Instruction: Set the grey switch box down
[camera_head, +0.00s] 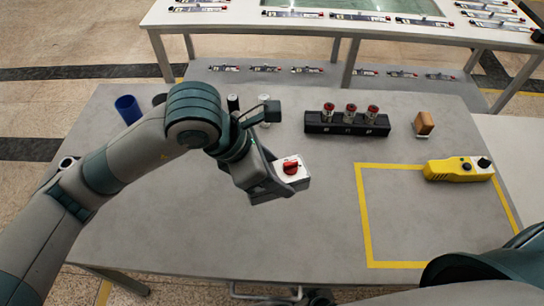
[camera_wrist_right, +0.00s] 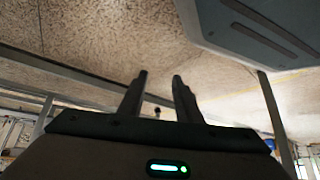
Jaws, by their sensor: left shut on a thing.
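The grey switch box (camera_head: 292,175) has a light top with a red rotary knob. My left gripper (camera_head: 272,179) is shut on it, over the middle of the grey table (camera_head: 220,225). I cannot tell for sure whether its underside touches the table; the gripper hides part of the box. A yellow outlined square (camera_head: 365,220) is marked on the table to the right of the box. My right gripper (camera_wrist_right: 160,85) is open and empty in the right wrist view, away from the box.
A yellow pendant (camera_head: 459,169) lies across the square's top right edge. A black rack (camera_head: 347,121) with red-topped cylinders and an orange-brown block (camera_head: 424,123) stand behind. A blue cup (camera_head: 128,109) stands at the back left. The square's inside looks mostly clear.

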